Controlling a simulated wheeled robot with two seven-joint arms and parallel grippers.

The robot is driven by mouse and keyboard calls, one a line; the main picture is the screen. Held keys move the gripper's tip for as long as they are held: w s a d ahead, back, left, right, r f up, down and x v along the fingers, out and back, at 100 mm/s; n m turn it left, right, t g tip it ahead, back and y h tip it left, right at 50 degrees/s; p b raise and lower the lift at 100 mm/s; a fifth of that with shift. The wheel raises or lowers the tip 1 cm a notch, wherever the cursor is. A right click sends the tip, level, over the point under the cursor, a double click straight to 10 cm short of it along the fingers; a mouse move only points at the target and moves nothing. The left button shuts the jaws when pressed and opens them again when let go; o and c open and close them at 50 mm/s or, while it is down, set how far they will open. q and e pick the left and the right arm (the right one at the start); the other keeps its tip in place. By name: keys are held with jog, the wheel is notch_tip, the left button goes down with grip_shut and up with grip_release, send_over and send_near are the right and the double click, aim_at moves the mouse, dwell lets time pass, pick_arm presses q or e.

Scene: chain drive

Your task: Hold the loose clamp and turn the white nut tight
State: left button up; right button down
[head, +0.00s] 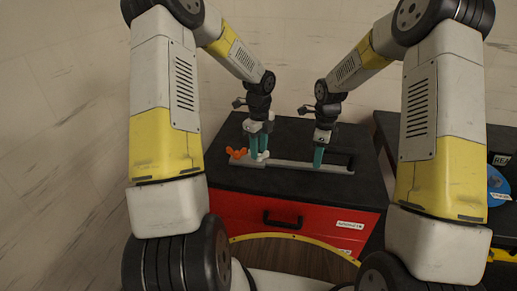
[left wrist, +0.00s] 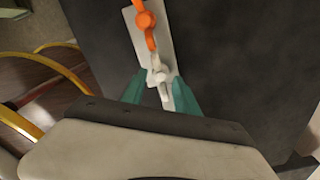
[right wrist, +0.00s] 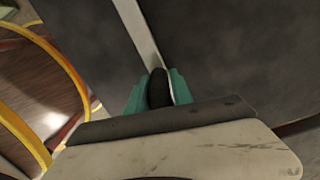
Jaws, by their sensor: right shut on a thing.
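The white nut (left wrist: 158,75) sits on a light grey plate (left wrist: 138,44), with an orange nut (left wrist: 146,20) further along it; the orange one also shows in the head view (head: 236,154). My left gripper (head: 259,156) points down over the white nut. Its teal fingers stand apart on either side of the nut's near part, and I see gaps between them and it. My right gripper (head: 318,164) is shut on a dark rounded piece (right wrist: 158,88), seemingly the loose clamp, above the grey bar (right wrist: 141,32).
The bar lies on the black top of a red drawer cabinet (head: 240,211) with a black handle (head: 282,219). Another dark surface stands to the right, with a blue disc (head: 497,186) on it. The black top behind the bar is mostly clear.

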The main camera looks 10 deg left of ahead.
pick_arm(q)
notch_tip(320, 180, up, 12)
dwell(0.7)
pick_arm(e)
jog(key=c, duration=1)
grip_release()
jog(key=shift+c, duration=0.2)
